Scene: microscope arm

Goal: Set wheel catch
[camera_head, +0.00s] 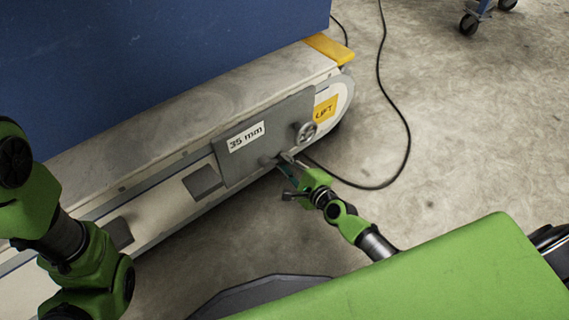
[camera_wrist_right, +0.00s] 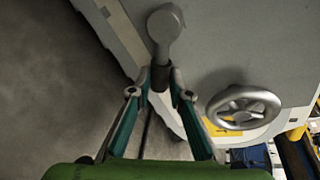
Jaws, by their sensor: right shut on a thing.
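The wheel catch is a grey lever (camera_wrist_right: 166,24) with a round head and a short stem, on the grey side panel of the machine. In the head view the catch (camera_head: 268,160) is small, at the panel's lower edge. My right gripper (camera_wrist_right: 160,80) has its two teal fingers closed on the stem's end, which is partly hidden between the fingertips. In the head view the right gripper (camera_head: 287,163) reaches the panel from the lower right. A grey handwheel (camera_head: 305,132) sits just right of the catch; it also shows in the right wrist view (camera_wrist_right: 243,107). My left gripper is out of view.
The grey panel (camera_head: 222,160) carries a "35 mm" label, and a yellow "LIFT" label (camera_head: 325,110) is beside it. A blue body (camera_head: 150,60) rises above the pale base. A black cable (camera_head: 404,130) lies on the concrete floor, which is mostly clear at right.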

